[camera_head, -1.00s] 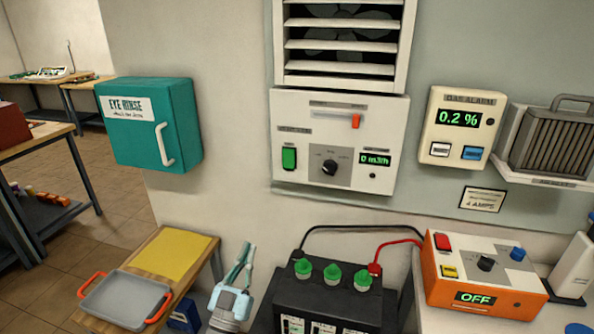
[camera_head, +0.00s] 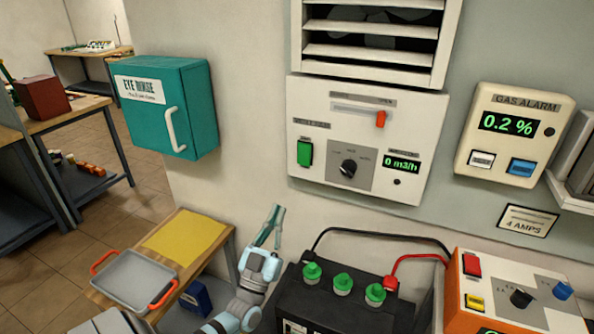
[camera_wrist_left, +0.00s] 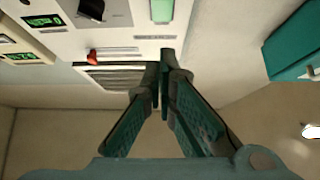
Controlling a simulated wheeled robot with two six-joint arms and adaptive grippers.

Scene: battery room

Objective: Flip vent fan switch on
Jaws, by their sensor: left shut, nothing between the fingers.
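The vent fan panel (camera_head: 365,138) is a white box on the wall below a slatted vent. Its green rocker switch (camera_head: 305,153) is at the panel's left; whether it is pressed cannot be told. A dark knob (camera_head: 348,167), a red-orange slider (camera_head: 380,119) and a display reading 0 m3/h (camera_head: 401,166) are also on it. My left gripper (camera_head: 278,209) is shut and empty, below and left of the switch, apart from the panel. In the left wrist view the picture is inverted; the green switch (camera_wrist_left: 162,11) shows beyond the shut fingertips (camera_wrist_left: 165,60). My right gripper is not in view.
A black battery (camera_head: 345,300) with green caps and red and black cables stands below the panel. An orange charger box (camera_head: 510,295) is at right. A teal eye rinse cabinet (camera_head: 170,75) hangs at left. A gas alarm (camera_head: 515,133) reads 0.2 %.

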